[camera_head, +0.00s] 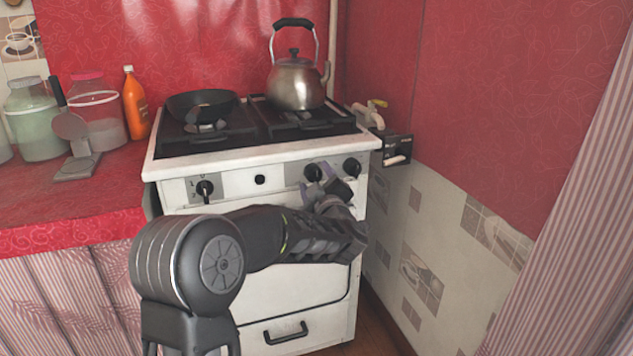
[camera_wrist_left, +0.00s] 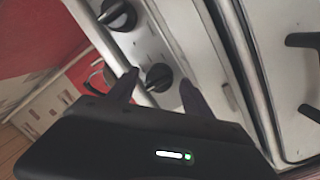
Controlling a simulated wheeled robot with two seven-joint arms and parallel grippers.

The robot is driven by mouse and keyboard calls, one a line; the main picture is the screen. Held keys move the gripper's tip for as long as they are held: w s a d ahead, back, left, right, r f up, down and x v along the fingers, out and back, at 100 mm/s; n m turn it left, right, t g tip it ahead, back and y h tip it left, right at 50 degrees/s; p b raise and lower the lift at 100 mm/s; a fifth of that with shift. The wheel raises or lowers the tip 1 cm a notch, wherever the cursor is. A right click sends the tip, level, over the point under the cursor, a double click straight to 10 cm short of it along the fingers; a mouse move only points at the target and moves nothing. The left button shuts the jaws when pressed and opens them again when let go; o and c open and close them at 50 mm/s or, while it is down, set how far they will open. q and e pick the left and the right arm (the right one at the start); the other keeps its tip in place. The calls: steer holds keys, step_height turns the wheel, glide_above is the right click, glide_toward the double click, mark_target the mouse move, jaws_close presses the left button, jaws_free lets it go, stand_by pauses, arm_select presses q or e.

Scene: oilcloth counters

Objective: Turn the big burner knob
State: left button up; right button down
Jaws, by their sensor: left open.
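The white stove (camera_head: 235,158) has black knobs on its front panel: one at the left (camera_head: 205,189) and two at the right, the inner right knob (camera_head: 313,172) and the outer right knob (camera_head: 351,167). My left gripper (camera_head: 326,181) is open and empty in front of the two right knobs, partly covering that stretch of panel. In the left wrist view, one black knob (camera_wrist_left: 158,77) appears between the open fingertips of the left gripper (camera_wrist_left: 160,86), and another knob (camera_wrist_left: 117,15) lies beyond them. I cannot tell whether the fingers touch a knob. My right gripper is not in view.
A metal kettle (camera_head: 296,84) and a dark pan (camera_head: 203,103) stand on the burners. Jars, an orange bottle (camera_head: 134,103) and a spatula (camera_head: 70,125) are on the red counter (camera_head: 60,205) at left. A tiled wall (camera_head: 430,240) is close on the right.

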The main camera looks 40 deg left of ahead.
arm_select(q)
steer(key=shift+c, duration=0.5)
jaws_close()
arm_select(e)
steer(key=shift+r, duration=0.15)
